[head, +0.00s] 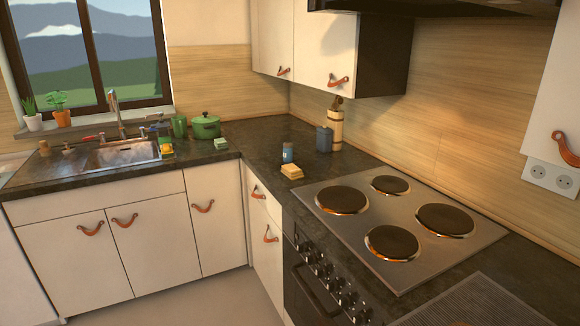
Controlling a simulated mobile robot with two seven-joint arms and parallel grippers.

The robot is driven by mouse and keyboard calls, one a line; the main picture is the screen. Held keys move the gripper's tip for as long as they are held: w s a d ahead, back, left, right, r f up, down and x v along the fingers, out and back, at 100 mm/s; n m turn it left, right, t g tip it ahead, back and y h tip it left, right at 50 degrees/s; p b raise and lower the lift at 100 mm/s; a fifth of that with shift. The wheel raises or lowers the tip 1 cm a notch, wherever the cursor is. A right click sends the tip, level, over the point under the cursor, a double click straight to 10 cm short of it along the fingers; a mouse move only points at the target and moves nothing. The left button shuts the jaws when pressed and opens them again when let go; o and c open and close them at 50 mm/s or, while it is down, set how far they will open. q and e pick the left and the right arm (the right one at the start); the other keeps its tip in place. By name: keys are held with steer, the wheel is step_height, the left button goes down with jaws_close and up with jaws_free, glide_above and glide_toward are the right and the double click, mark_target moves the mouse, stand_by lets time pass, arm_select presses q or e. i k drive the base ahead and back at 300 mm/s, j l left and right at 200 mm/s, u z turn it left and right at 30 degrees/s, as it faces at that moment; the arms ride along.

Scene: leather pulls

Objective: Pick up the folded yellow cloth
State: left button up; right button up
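A small folded yellow cloth (292,171) appears to lie on the dark countertop, near the front edge between the corner and the hob. It is pale yellow and looks like a flat, stacked block. Nothing covers it. A small blue jar (288,153) stands just behind it. Neither of my grippers shows in the head view.
The steel hob (398,222) with round plates lies to the right of the cloth. A blue-grey canister (324,139) and a wooden holder (336,128) stand behind. A green pot (205,126) and a green block (221,143) are left. The dark counter (258,146) is bare around the corner.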

mark_target(292, 172)
steer(key=i+j+z, duration=0.1)
steer(key=i+j, duration=0.45)
steer(key=i+j+z, duration=0.1)
steer(key=i+j, duration=0.5)
steer(key=i+j+z, duration=0.15)
steer(key=i+j, duration=0.4)
steer(key=i+j+z, duration=0.1)
steer(key=i+j, duration=0.4)
steer(key=j, duration=0.25)
